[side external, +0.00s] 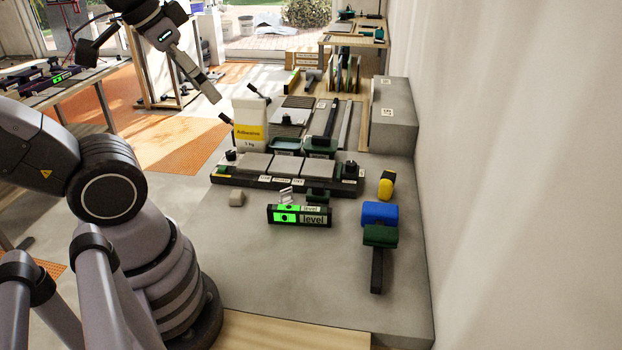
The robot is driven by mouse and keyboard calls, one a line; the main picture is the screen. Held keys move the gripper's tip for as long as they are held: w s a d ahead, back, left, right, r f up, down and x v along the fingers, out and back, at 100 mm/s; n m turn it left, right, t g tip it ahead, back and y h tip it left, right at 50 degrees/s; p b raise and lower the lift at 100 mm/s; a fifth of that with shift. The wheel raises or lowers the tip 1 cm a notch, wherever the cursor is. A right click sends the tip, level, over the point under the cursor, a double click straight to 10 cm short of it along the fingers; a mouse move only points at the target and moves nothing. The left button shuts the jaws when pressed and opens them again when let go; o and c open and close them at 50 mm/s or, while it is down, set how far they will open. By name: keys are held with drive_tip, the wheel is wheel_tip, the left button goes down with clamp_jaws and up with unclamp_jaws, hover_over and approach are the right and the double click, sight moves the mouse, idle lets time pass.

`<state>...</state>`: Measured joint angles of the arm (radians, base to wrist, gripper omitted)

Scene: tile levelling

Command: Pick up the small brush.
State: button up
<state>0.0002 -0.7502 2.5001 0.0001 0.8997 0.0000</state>
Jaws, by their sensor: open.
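My gripper (150,78) is high at the upper left, open and empty, well away from the things on the grey slab (240,275). No object is clearly recognisable as the small brush. A small yellow and black piece (386,184) lies on the slab near the wall and may be it. Nearer the camera, a dark green head with a black handle (377,268) lies with the handle towards the camera; I cannot tell whether it is a brush or a mallet. Any bristles are too small to see.
A blue block (380,213) sits against the green head. Behind are a dark rack with grey tiles (287,168) and an adhesive tub (250,125). The wall (520,180) bounds the right. The front slab is clear.

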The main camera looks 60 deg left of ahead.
drive_tip(key=w+a+f+n+g+h, duration=0.2)
drive_tip(key=w+a+f+n+h, duration=0.15)
drive_tip(key=w+f+n, duration=0.35)
drive_tip(key=w+a+f+n+g+h, duration=0.2)
drive_tip(key=w+f+n+h, duration=0.25)
drive_tip(key=w, duration=0.45)
drive_tip(key=w+a+f+n+t+h, duration=0.2)
drive_tip(key=w+a+f+n+t, duration=0.15)
drive_tip(key=a+f+n, duration=0.5)
drive_tip(key=n+t, duration=0.5)
drive_tip(key=n, duration=0.2)
approach(318, 185)
drive_tip(key=shift+g, duration=0.25)
drive_tip(key=x, duration=0.4)
drive_tip(key=shift+w+f, duration=0.2)
drive_tip(key=shift+f, duration=0.15)
drive_tip(key=x, duration=0.5)
drive_tip(key=shift+w+d+f, duration=0.15)
drive_tip(key=shift+w+d, duration=0.1)
drive_tip(key=shift+w, duration=0.05)
